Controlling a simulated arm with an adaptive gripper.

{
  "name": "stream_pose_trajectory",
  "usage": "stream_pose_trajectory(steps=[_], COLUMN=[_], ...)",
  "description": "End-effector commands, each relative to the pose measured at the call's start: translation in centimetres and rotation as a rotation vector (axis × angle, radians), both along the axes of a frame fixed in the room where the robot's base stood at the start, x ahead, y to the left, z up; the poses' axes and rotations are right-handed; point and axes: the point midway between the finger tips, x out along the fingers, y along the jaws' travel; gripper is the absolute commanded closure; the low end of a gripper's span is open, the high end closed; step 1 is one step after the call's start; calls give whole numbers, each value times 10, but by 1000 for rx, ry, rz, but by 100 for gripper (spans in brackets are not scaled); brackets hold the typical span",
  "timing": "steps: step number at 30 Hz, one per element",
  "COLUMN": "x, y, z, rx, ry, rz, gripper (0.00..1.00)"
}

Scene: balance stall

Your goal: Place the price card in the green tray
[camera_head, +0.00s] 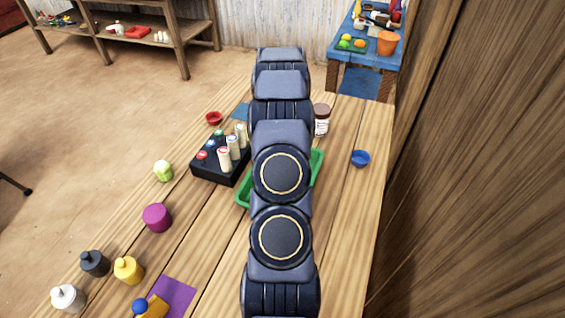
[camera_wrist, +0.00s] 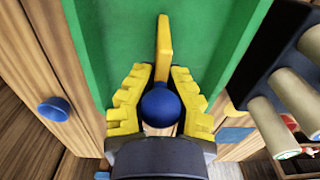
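The price card, which I take to be the thin yellow plate (camera_wrist: 165,48) with a round blue knob, shows nearly edge-on in the wrist view. My gripper (camera_wrist: 160,82) has its yellow fingers closed around the blue knob. The green tray (camera_wrist: 103,40) fills the view behind the card; I cannot tell whether the card touches it. In the head view my arm covers the middle of the green tray (camera_head: 316,172), and hides my gripper and the held card.
A black rack (camera_head: 212,168) with several pale cylinders stands left of the tray. A blue bowl (camera_head: 360,158) and a brown jar (camera_head: 321,120) are on the right side. A purple mat (camera_head: 176,294) with another yellow, blue-knobbed piece (camera_head: 152,308) lies front left.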

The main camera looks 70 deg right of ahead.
Motion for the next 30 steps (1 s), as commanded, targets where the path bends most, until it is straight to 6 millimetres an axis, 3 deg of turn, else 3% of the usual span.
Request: stream_pose_trajectory(steps=[8, 9, 10, 22, 26, 30], x=[0, 0, 0, 0, 0, 1], y=[0, 0, 0, 0, -1, -1], z=[-3, -2, -2, 5, 24, 56], rx=[0, 0, 0, -2, -3, -6], ry=[0, 0, 0, 0, -1, -2], rz=[-1, -1, -1, 0, -1, 0], gripper=[100, 76, 66, 66, 66, 66])
